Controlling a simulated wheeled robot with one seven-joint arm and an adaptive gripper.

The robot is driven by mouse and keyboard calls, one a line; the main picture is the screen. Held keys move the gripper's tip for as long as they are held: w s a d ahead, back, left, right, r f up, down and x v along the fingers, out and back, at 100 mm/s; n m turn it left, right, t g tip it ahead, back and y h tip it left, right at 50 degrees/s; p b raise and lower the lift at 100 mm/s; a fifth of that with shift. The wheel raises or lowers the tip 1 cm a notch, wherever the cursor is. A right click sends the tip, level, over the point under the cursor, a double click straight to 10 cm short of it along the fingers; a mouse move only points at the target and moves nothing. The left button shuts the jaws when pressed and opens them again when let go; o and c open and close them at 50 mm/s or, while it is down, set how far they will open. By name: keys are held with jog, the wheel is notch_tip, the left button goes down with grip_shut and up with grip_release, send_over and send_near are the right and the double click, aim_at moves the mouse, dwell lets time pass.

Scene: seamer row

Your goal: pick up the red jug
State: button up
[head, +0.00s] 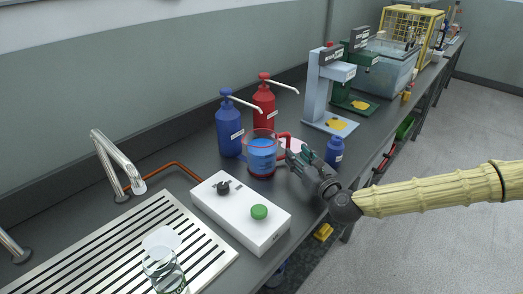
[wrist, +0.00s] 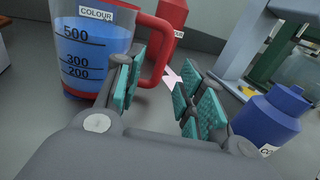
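The red jug (head: 262,158) is a clear measuring jug with red handle and base, holding blue liquid, upright on the counter. In the wrist view the jug (wrist: 95,50) fills the upper left, with scale marks and a "COLOUR" label. Its red handle (wrist: 160,55) shows just beyond the fingertips, seen in the gap between them and nearer the left finger, which hides part of it. My gripper (head: 293,157) is open at the handle side of the jug; in the wrist view the gripper (wrist: 163,80) has nothing between its teal pads. Contact with the handle cannot be told.
A small blue bottle (head: 335,152) stands close right of my gripper. Blue (head: 229,128) and red (head: 264,104) pump bottles stand behind the jug. A white control box (head: 240,212) lies in front. A grey-blue stand (head: 322,88) is farther back. The counter edge is near my wrist.

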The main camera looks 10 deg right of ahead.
aim_at(288, 146)
jog(key=shift+d+f+p+x, duration=0.15)
jog(key=shift+p+x, duration=0.15)
jog(key=shift+x, duration=1.5)
jog(key=shift+d+f+p+x, duration=0.15)
jog(key=shift+p+x, duration=0.15)
jog(key=shift+x, duration=1.5)
jog(key=shift+a, duration=0.1)
grip_shut()
jog(key=shift+r, duration=0.1)
